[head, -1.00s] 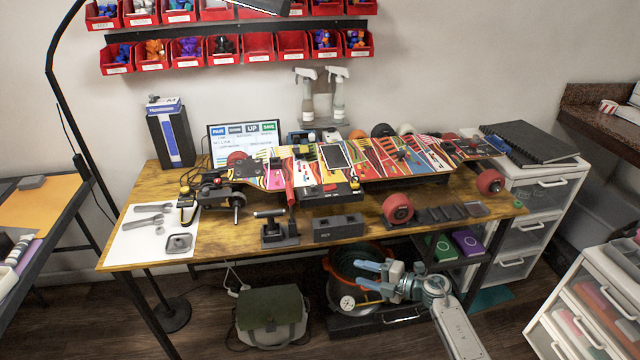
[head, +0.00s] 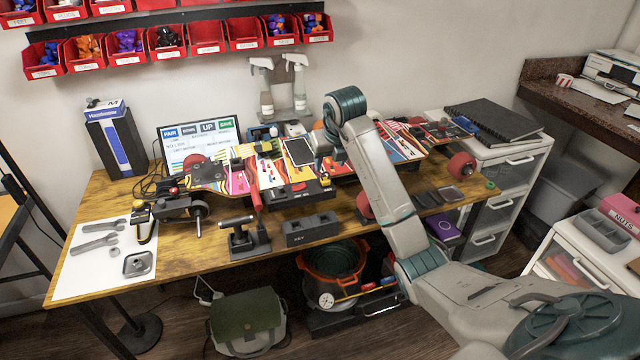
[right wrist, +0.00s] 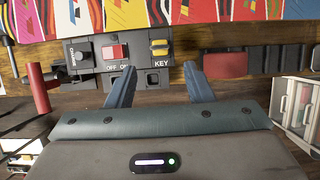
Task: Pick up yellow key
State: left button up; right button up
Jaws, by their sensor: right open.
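The yellow key (right wrist: 160,48) sits in a dark control box (right wrist: 115,52) above the printed word KEY in the right wrist view. A small yellow spot on the box in the head view (head: 326,180) appears to be the same key. My right gripper (right wrist: 158,80) is open and empty. Its two blue fingers point toward the box, with the key ahead of the gap, slightly nearer the right finger. In the head view the right hand (head: 322,145) hangs over the board, its fingertips hard to make out. My left gripper is not in view.
The colourful skateboard (head: 265,172) lies behind the box on the wooden table (head: 190,255). A dark slotted block (head: 310,230) and a small clamp-like stand (head: 243,238) are in front. A red wheel (head: 461,165) is at the right. A red-handled tool (right wrist: 38,88) stands left of the box.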

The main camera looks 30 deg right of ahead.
aim_at(326, 176)
jog(key=x, duration=0.2)
jog(key=shift+w+f+p, duration=0.2)
jog(key=shift+f+p, duration=0.1)
jog(key=shift+f, duration=0.05)
jog(key=shift+w+f, duration=0.15)
jog(key=shift+f, duration=0.15)
jog(key=p+x, duration=0.1)
jog(key=x, duration=0.2)
jog(key=shift+w+d+f, duration=0.1)
jog(key=shift+f, duration=0.15)
jog(key=shift+w+f, duration=0.15)
jog(key=shift+f, duration=0.2)
jog(key=c, duration=0.9)
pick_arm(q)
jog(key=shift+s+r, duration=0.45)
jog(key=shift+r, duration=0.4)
pick_arm(e)
grip_shut()
